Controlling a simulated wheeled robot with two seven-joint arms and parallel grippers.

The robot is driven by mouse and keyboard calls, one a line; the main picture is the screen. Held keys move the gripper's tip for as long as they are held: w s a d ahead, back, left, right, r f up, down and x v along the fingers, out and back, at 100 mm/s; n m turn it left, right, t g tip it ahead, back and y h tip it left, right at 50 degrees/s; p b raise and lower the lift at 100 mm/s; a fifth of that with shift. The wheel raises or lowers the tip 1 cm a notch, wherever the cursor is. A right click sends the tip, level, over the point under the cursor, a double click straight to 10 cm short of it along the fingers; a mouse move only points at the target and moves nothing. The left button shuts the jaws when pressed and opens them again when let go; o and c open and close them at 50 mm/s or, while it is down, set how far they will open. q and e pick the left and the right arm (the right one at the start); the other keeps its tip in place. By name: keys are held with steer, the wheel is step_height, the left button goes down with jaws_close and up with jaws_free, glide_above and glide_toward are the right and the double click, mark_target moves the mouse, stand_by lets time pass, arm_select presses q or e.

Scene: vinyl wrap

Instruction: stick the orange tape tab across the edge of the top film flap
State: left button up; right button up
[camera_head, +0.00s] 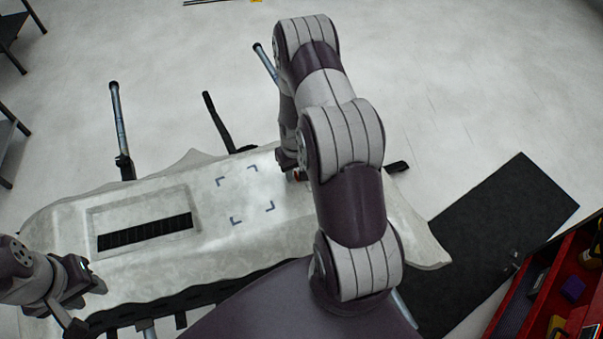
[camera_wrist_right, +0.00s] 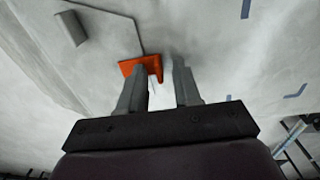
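The orange tape tab (camera_wrist_right: 141,66) shows in the right wrist view, at the tip of the left-hand finger and partly behind it. It appears to lie against the pale film surface beside a thin dark edge line of a film panel (camera_wrist_right: 105,32), probably the flap. My right gripper (camera_wrist_right: 160,80) has its fingers apart, with a clear gap between them. In the head view my right arm hides most of this spot. My left gripper (camera_head: 88,306) is at the lower left, its fingers apart and empty, by the near left end of the wrapped part (camera_head: 130,270).
The wrapped part has a dark slotted vent (camera_head: 145,232) and blue corner marks (camera_head: 237,220). A small grey block (camera_wrist_right: 70,28) sits on the film panel. A black mat (camera_head: 500,230) and a red tool cabinet (camera_head: 540,290) are at right.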

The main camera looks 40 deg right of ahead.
step_height(320, 180, up, 13)
steer(key=b, duration=0.1)
steer(key=shift+f, duration=0.15)
stand_by(0.8)
steer(key=s+a+r+n, duration=0.1)
steer(key=s+a+r, duration=0.7)
steer(key=a, duration=0.4)
steer(key=shift+s+a+n+t, duration=0.3)
steer(key=shift+s+n+t, duration=0.1)
steer(key=shift+s, duration=0.5)
steer(key=shift+w+d+f, duration=0.1)
